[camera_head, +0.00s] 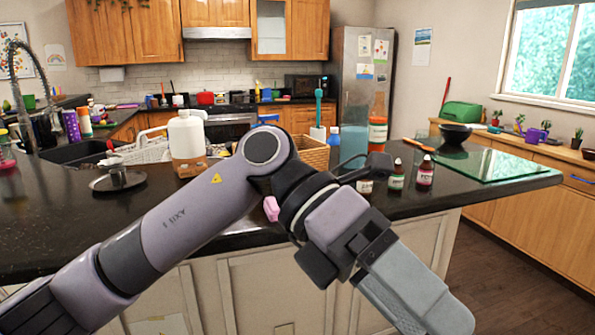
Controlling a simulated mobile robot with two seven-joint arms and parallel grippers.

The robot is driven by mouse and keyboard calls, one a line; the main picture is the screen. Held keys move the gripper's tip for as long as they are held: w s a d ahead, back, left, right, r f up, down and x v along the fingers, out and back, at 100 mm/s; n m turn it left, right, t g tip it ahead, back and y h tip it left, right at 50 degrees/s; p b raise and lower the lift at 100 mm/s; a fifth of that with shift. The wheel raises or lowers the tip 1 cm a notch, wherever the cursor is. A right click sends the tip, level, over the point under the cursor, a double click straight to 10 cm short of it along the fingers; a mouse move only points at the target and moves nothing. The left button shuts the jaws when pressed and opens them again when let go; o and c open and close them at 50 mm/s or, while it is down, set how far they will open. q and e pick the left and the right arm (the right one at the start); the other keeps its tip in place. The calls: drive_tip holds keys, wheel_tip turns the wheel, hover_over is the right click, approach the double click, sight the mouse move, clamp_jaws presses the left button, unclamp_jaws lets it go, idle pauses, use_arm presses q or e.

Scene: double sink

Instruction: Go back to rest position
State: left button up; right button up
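My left arm comes in from the lower left, bends at a raised joint in the middle of the view and slopes down to the lower right. My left gripper (430,302) hangs in front of the island's near side, below the countertop edge. Its grey fingers are seen side-on, so I cannot tell whether they are open or shut. I see no object held in it. My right gripper is not in view.
The dark island countertop (60,225) holds a white jug (187,137), a metal stand (118,179), small dropper bottles (425,172), a glass board (485,164) and a black bowl (455,133). The sink (75,152) is at left. Floor (520,260) at right is clear.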

use_arm(q)
drive_tip(key=w+a+f+n+t+h, duration=0.1)
drive_tip(key=w+a+n+t+h, duration=0.3)
drive_tip(key=n+h, duration=0.55)
drive_tip(key=w+a+f+n+t+h, duration=0.1)
drive_tip(key=w+n+t+h, duration=0.6)
drive_tip(key=n, duration=0.3)
drive_tip(key=w+a+f+n+t+y, duration=0.2)
drive_tip(key=a+f+n+t+y, duration=0.25)
drive_tip(key=f+n+t, duration=0.35)
drive_tip(key=w+a+f+n+t+y, duration=0.2)
drive_tip(key=a+f+n+t+y, duration=0.3)
drive_tip(key=n+t, duration=0.45)
drive_tip(key=s+a+f+n+g+y, duration=0.25)
drive_tip(key=a+f+n+y, duration=0.2)
drive_tip(key=f, duration=0.45)
drive_tip(key=s+a+f+n+g+y, duration=0.1)
drive_tip(key=s+a+f+n+y, duration=0.35)
drive_tip(key=f, duration=0.55)
drive_tip(key=s+a+f+n+g+y, duration=0.3)
drive_tip(key=s+a+f+g+y, duration=0.1)
drive_tip(key=s+f, duration=0.6)
wheel_tip(320, 180, down, 2)
drive_tip(key=shift+s+a+f+g+y, duration=0.1)
drive_tip(key=shift+s+a+g+y, duration=0.25)
drive_tip(key=shift+a+g, duration=0.65)
